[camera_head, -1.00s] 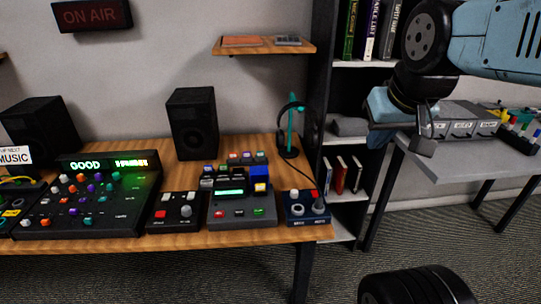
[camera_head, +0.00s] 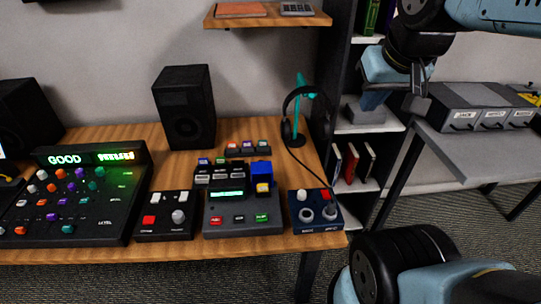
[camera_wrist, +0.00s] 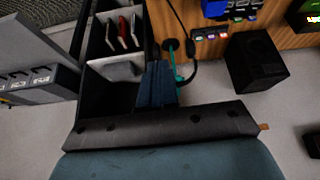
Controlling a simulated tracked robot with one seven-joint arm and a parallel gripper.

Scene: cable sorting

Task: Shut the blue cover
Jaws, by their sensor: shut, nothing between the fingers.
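The blue cover (camera_head: 261,170) is a small bright blue piece at the back right of the grey console (camera_head: 240,218) on the wooden desk. It seems to stand raised; its hinge is too small to make out. A blue piece, probably the same cover, shows at the top edge of the wrist view (camera_wrist: 215,8). My gripper (camera_head: 396,101) is up at the right, in front of the shelf unit, well to the right of the cover and apart from it. In the wrist view its fingers (camera_wrist: 157,84) are together and empty.
A headphone stand (camera_head: 299,110) with headphones stands between my gripper and the console. A navy box with knobs (camera_head: 315,212) sits right of the console, a black switch box (camera_head: 167,216) left. A speaker (camera_head: 185,108) stands behind. Labelled grey drawers (camera_head: 480,108) sit on the right table.

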